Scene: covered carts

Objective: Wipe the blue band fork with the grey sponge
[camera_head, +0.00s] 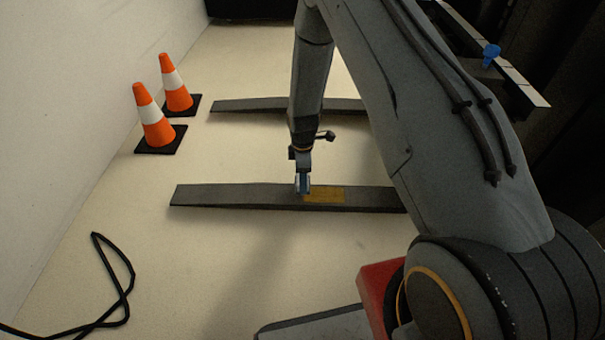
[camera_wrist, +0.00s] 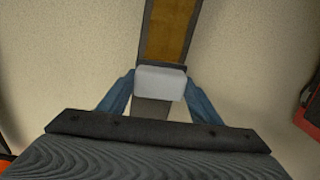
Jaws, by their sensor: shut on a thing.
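My gripper (camera_head: 303,188) points down over the near dark fork (camera_head: 235,196), just left of a mustard-yellow patch (camera_head: 325,194) on its top. In the wrist view my gripper's blue fingers (camera_wrist: 160,90) are shut on the light grey sponge (camera_wrist: 160,82). The sponge lies across the fork at the end of the yellow patch (camera_wrist: 170,30). I cannot tell whether it touches the fork. A second dark fork (camera_head: 250,104) lies farther back, with no patch visible. I see no blue band on either fork; my arm covers parts of both.
Two orange and white cones (camera_head: 155,120) stand by the left wall. A black cable (camera_head: 125,280) lies at front left. A red object (camera_wrist: 308,108) is at the wrist view's right edge. A blue item (camera_head: 491,53) is on a bar at upper right. Floor between the forks is clear.

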